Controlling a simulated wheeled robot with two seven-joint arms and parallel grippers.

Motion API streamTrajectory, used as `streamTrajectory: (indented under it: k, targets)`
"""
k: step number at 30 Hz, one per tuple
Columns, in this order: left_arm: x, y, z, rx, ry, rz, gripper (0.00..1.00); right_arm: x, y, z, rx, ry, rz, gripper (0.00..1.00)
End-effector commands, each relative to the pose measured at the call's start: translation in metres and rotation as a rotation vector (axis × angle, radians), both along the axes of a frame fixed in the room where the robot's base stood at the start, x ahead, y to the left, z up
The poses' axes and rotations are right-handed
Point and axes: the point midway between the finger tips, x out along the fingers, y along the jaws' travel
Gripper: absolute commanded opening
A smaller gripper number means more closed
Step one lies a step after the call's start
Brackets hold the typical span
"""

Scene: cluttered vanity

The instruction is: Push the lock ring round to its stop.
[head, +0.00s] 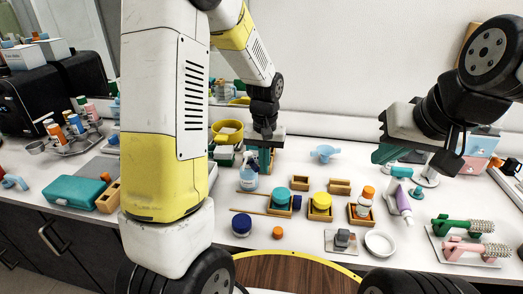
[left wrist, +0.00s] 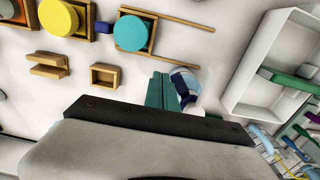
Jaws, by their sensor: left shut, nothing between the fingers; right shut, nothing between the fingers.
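A white ring (head: 380,243) lies flat on the vanity top at the front right; I cannot tell for sure that it is the lock ring. A grey plate with a dark block (head: 341,240) lies just left of it. My left gripper (head: 266,162) points down at the back of the vanity, beside a blue-and-white spray bottle (head: 248,178). Its teal fingers (left wrist: 160,90) are shut and empty in the left wrist view, close to the bottle (left wrist: 184,86). My right gripper (head: 388,154) is raised above the right side, shut and empty, apart from the ring.
A teal round lid (head: 280,197) and a yellow one (head: 321,201) sit in wooden holders mid-table. A purple tube (head: 402,203) and green and pink brushes (head: 465,227) stand or lie at the right. A white tray (left wrist: 270,70) is near my left gripper.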

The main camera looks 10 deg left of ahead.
Motion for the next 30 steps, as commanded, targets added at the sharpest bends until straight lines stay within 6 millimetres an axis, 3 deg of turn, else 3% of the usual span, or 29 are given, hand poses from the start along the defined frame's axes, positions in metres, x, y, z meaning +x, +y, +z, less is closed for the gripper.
streamTrajectory:
  k: [30]
  targets:
    - [-0.010,0.006,0.000,0.000,0.000,0.000,0.00,0.000,0.000,0.000,0.000,0.000,0.000,0.00]
